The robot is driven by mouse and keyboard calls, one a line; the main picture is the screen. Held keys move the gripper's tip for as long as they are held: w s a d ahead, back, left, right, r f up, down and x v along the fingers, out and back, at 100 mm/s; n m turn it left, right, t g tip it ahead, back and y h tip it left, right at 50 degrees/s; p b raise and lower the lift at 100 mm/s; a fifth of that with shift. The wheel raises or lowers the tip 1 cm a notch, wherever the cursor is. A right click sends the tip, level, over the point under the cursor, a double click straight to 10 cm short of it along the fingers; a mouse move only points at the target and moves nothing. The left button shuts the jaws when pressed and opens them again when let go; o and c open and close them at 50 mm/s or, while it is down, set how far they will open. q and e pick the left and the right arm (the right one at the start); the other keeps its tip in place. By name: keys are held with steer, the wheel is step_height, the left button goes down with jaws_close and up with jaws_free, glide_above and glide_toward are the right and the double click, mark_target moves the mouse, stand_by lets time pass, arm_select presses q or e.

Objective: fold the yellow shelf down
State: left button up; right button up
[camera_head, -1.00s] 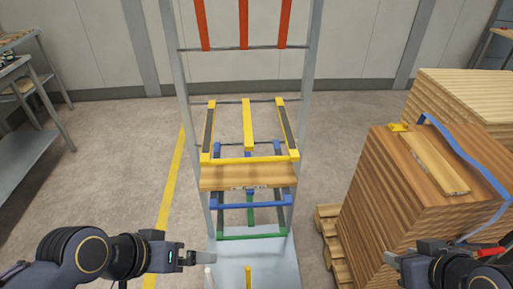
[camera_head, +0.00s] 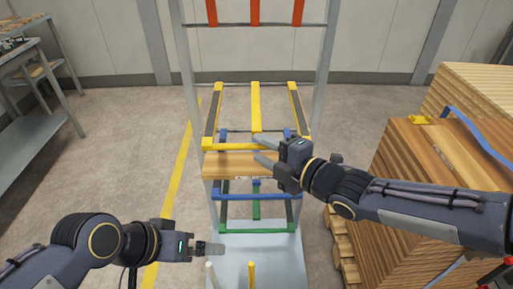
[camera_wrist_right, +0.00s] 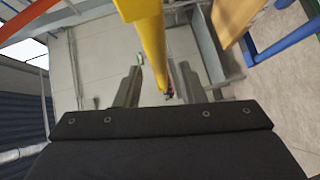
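The yellow shelf (camera_head: 222,146) is a frame of yellow bars with dark strips on its side bars. It sticks out roughly level from the grey rack (camera_head: 188,70). My right gripper (camera_head: 264,150) is open at its front bar, one finger above the other in the head view. In the right wrist view the yellow bar (camera_wrist_right: 150,40) runs between the two spread fingers (camera_wrist_right: 160,85); contact cannot be told. My left gripper (camera_head: 212,249) is low at the left, away from the shelf, its finger gap unclear.
A wooden board (camera_head: 225,165) lies just below the yellow front bar, above blue (camera_head: 230,197) and green (camera_head: 235,230) frames. Red bars (camera_head: 255,12) are higher up. A wood stack (camera_head: 420,165) stands at the right. A grey table (camera_head: 45,140) is at the left.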

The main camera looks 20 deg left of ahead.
steer(key=shift+x, duration=1.35)
steer(key=shift+d, duration=0.1)
jaws_close()
steer(key=shift+r, duration=0.1)
